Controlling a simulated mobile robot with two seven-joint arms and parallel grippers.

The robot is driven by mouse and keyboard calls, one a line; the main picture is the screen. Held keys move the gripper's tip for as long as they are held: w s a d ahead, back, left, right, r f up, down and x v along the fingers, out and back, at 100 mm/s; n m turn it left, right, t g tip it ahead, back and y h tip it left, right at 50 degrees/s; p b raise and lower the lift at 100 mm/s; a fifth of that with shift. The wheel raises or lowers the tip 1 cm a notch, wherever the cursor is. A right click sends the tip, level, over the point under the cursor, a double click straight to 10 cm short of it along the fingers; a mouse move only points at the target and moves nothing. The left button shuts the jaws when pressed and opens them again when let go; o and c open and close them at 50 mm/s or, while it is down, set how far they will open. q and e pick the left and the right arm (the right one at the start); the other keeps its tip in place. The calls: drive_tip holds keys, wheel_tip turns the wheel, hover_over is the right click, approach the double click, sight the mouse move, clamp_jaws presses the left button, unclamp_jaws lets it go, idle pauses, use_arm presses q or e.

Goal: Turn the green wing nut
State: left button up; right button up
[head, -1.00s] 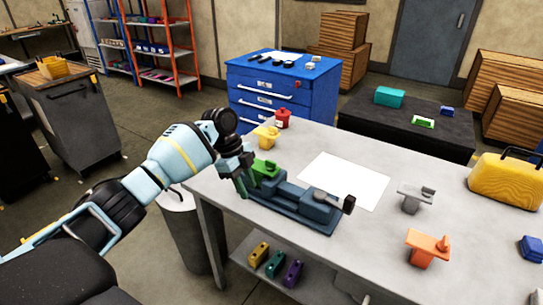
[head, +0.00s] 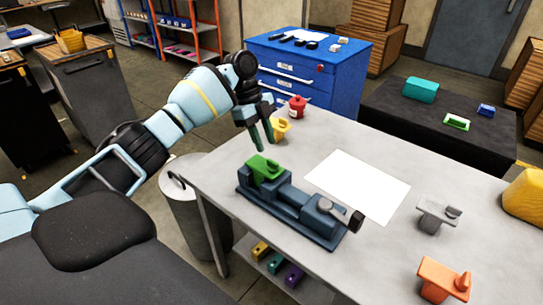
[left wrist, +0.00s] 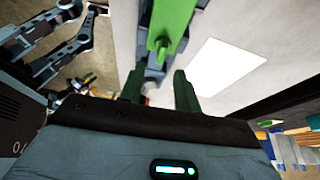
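The green wing nut (head: 263,167) sits at the left end of a dark blue jig (head: 290,207) on the grey table. A raised tab shows on its top. My left gripper (head: 263,138) is above and slightly behind it in the head view, apart from it. In the left wrist view the two fingers (left wrist: 158,88) are spread with nothing between them. The green nut (left wrist: 170,25) shows at the top of that view, beyond the fingertips. My right gripper cannot be made out in either view.
Yellow (head: 281,128) and red (head: 297,107) pieces stand behind the jig. A white sheet (head: 358,185) lies to its right. Grey (head: 436,214) and orange (head: 443,279) pieces stand farther right. Clear tabletop lies between the sheet and these pieces.

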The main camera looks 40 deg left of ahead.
sight(273, 161)
use_arm(q)
drive_tip(key=shift+x, duration=3.05)
drive_tip(key=shift+w, duration=0.1)
clamp_jaws()
